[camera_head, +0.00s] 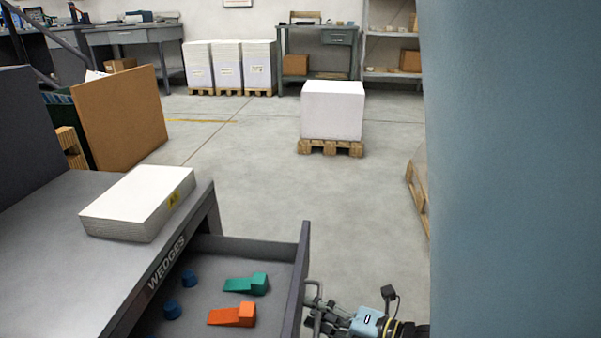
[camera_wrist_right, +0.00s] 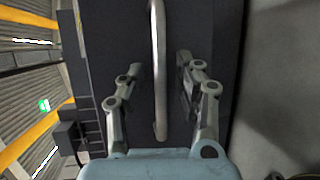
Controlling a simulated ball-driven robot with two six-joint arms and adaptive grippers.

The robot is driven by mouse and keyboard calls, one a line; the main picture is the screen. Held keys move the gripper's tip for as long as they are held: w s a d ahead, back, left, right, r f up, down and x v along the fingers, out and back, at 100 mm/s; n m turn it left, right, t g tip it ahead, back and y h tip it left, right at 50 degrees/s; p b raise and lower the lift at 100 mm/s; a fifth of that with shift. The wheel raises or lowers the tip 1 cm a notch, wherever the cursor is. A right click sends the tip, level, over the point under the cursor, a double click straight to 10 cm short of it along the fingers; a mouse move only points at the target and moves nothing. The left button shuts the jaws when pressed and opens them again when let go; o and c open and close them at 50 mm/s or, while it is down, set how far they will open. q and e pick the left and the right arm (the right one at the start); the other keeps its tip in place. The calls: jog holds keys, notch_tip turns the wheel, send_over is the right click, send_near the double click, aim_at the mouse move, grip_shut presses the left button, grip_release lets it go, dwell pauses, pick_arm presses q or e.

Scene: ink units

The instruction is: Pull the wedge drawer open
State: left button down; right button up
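The wedge drawer (camera_head: 297,275), under the label "WEDGES" on the grey bench (camera_head: 60,275), stands pulled out. Inside lie a green wedge (camera_head: 246,284), an orange wedge (camera_head: 232,315) and small blue pieces (camera_head: 172,308). My right gripper (camera_head: 318,312) is at the outer face of the drawer front. In the right wrist view, the drawer's upright-looking bar handle (camera_wrist_right: 159,70) runs between the two fingers of the right gripper (camera_wrist_right: 159,85). The fingers stand apart, with a gap on each side of the bar. My left gripper is not in view.
A stack of white paper (camera_head: 138,203) lies on the bench top. A large blue-grey surface (camera_head: 515,170) fills the right side. A white block on a pallet (camera_head: 332,112) stands farther back. The floor (camera_head: 260,185) between is clear.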

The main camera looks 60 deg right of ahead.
jog(key=s+r, duration=0.2)
jog(key=s, duration=1)
jog(key=shift+r, duration=0.15)
jog(key=shift+w, duration=0.1)
